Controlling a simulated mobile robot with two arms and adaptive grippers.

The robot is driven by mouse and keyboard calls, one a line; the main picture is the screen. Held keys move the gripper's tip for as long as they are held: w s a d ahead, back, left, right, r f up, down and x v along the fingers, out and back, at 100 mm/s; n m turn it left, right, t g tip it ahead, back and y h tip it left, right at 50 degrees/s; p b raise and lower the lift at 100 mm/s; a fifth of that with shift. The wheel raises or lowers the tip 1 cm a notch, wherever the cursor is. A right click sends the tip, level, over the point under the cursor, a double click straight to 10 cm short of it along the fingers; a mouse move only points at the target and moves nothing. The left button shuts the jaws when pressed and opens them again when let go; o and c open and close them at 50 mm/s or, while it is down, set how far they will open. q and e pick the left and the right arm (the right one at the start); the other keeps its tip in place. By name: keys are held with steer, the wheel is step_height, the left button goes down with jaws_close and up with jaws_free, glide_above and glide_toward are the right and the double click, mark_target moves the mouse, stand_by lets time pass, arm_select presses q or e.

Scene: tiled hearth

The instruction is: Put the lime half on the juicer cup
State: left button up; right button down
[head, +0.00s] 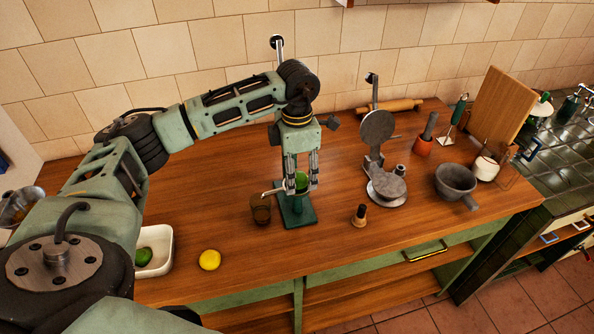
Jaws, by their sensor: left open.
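The juicer is a green press with a base (299,217) on the wooden counter; its metal handle (278,50) stands upright behind my arm. The lime half (301,180) is a bright green piece at the juicer cup (293,190), and it appears to rest on it. My left gripper (301,186) points down over the cup, open, with one finger on each side of the lime half. The fingers hide part of the cup, so its exact seating is hard to see. My right gripper is not in view.
A brown glass (260,209) stands close left of the juicer. A yellow citrus half (209,260) and a white dish (160,238) with a green lime (143,256) are at front left. A tortilla press (387,190), small wooden stamp (359,216) and stone mortar (455,180) stand right.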

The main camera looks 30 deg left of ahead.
mark_target(297, 173)
arm_select(q)
steer(key=shift+r, duration=0.1)
steer(key=shift+r, duration=0.2)
step_height(297, 173, up, 12)
steer(key=b, duration=0.3)
